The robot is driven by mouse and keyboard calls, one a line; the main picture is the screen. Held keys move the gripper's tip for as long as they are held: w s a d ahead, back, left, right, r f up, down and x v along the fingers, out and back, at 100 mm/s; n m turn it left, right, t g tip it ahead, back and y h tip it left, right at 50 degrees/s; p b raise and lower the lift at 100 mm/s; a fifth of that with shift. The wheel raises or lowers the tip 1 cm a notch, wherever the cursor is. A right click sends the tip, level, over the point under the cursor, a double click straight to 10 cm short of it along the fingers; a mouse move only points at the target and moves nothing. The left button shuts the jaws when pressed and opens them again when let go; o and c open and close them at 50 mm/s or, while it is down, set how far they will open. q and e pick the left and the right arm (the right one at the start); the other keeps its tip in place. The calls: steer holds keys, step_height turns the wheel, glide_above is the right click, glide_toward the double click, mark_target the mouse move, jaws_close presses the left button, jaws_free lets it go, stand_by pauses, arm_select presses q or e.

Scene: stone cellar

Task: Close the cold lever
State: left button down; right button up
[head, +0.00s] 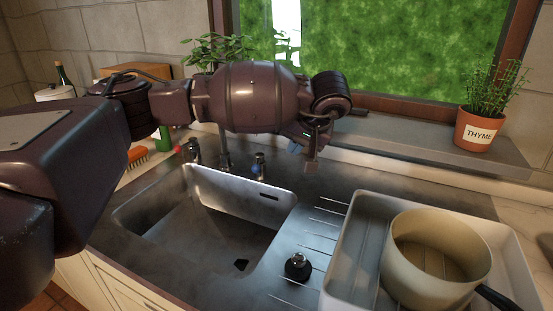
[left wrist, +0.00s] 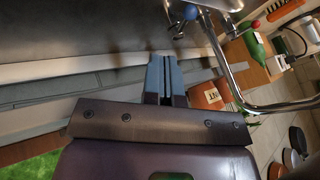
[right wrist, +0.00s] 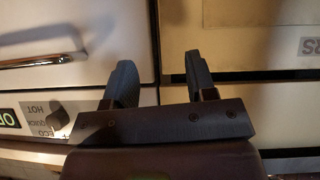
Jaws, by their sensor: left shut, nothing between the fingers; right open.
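The cold lever (head: 259,162) stands on the back rim of the sink, to the right of the spout; its blue ball (left wrist: 190,12) shows at the top of the left wrist view. The hot lever (head: 193,151) with a red ball (head: 177,150) is left of the spout. My left gripper (head: 294,147) is shut and empty, to the right of the cold lever and apart from it. Its bluish fingers (left wrist: 164,58) point towards the tap in the left wrist view. My right gripper (right wrist: 158,72) is open and empty, in front of cabinet fronts.
The metal spout (head: 225,148) rises between the levers behind the sink (head: 205,222). A white tray (head: 345,245) with a cream pot (head: 437,250) stands at right. A thyme pot (head: 480,130) is on the sill. A green bottle (left wrist: 254,46) and brush (head: 137,155) are left of the tap.

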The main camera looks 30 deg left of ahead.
mark_target(253, 169)
arm_select(q)
steer(key=w+a+f+b, duration=0.1)
steer(key=a+f, duration=0.7)
steer(key=f, duration=0.1)
steer(key=shift+w+a+b, duration=0.3)
steer(key=shift+w, duration=0.05)
steer(key=shift+s+a+r+m+t+h+p, duration=0.2)
steer(key=shift+s+a+m+t+p, duration=0.15)
steer(key=shift+a+m, duration=0.2)
steer(key=shift+s+a+r+m+t+h+p, duration=0.1)
steer(key=shift+s+a+m+t+h+p, duration=0.2)
steer(key=shift+m, duration=0.35)
steer(key=shift+s+a+f, duration=0.3)
steer(key=shift+a, duration=0.25)
